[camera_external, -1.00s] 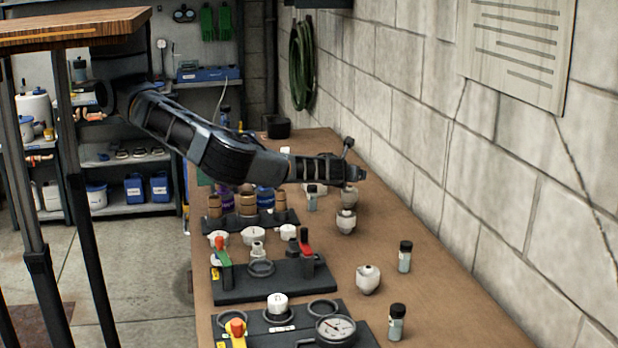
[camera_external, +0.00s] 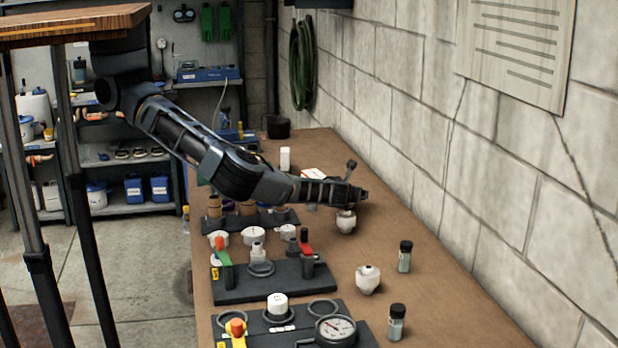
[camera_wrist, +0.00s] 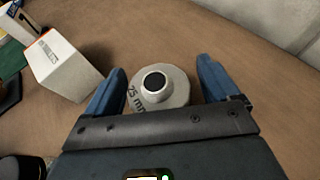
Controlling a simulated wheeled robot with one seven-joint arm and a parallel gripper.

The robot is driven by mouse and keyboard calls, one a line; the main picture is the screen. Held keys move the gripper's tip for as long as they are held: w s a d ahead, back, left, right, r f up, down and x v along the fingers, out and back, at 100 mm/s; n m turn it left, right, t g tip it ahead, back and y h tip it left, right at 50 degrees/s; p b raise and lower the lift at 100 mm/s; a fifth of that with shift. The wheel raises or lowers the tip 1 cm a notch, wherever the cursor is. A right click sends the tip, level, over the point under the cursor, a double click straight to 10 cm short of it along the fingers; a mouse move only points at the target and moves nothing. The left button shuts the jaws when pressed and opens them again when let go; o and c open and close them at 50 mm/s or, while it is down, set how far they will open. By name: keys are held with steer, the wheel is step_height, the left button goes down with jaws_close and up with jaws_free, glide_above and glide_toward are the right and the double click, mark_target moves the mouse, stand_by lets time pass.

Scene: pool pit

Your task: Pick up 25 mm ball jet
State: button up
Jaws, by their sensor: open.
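A pale ball jet (camera_wrist: 172,97) with a black centre and "25 mm" lettering lies between the two blue fingers of my gripper (camera_wrist: 160,88) in the wrist view. The fingers are open, one on each side, with a gap visible beside it. In the external view my gripper (camera_external: 358,194) is low over the bench. A white ball jet (camera_external: 346,222) shows just below it there; I cannot tell whether it is the one between the fingers. Another white ball jet (camera_external: 368,280) stands nearer the camera.
A white box (camera_wrist: 62,66) stands left of the fingers in the wrist view. Two dark-capped vials, one farther (camera_external: 405,256) and one nearer (camera_external: 397,322), stand to the right on the bench. Black fixture boards (camera_external: 275,283) line the left side. The block wall (camera_external: 450,170) bounds the right.

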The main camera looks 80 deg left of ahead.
steer(key=shift+w+a+f, duration=0.15)
steer(key=shift+a+f, duration=0.05)
steer(key=shift+a, duration=0.15)
steer(key=c, duration=1)
